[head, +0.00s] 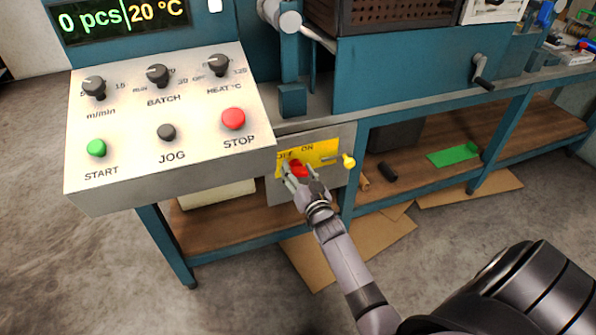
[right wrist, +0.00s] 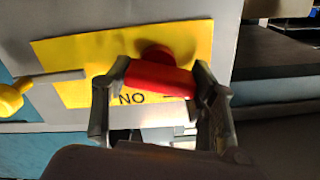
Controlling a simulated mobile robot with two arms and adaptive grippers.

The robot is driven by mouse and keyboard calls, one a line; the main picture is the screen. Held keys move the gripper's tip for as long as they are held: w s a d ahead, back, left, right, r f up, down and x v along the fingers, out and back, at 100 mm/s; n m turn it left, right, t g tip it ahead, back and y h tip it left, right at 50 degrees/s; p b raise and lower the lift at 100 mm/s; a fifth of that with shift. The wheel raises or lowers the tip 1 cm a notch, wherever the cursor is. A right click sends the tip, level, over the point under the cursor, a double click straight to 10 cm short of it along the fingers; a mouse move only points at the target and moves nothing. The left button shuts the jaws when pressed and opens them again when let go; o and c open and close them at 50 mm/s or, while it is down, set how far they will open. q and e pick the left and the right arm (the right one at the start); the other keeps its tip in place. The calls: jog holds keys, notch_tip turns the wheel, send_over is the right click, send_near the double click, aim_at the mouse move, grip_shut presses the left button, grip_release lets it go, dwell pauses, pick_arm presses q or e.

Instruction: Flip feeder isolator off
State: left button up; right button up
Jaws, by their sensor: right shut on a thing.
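The isolator's red handle (head: 299,170) sits on a yellow plate (head: 324,152) lettered OFF at left and ON at right, on a grey box under the bench. My right gripper (head: 297,176) is at the handle, its fingers partly hiding it and the OFF lettering. In the right wrist view the red bar (right wrist: 158,78) lies crosswise between the two fingertips (right wrist: 162,84), which are shut on its ends. A round red hub (right wrist: 156,54) shows behind the bar. I cannot tell the switch's exact setting. My left gripper is out of view.
A yellow ball-ended lever (head: 348,161) sticks out just right of the plate. A control panel (head: 165,130) with knobs and a red STOP button (head: 233,118) overhangs at the left. A blue bench leg (head: 352,185) stands close to the right.

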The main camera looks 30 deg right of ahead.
jog(key=n+p, duration=0.1)
jog(key=n, duration=0.2)
jog(key=shift+n, duration=0.4)
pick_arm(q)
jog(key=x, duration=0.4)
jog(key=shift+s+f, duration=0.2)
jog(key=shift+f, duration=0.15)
pick_arm(e)
jog(key=o, duration=1.2)
jog(key=shift+c, duration=0.2)
jog(key=shift+s+a, duration=0.1)
jog(key=v, duration=1.1)
jog(key=shift+s+a, duration=0.2)
jog(key=shift+s, duration=0.2)
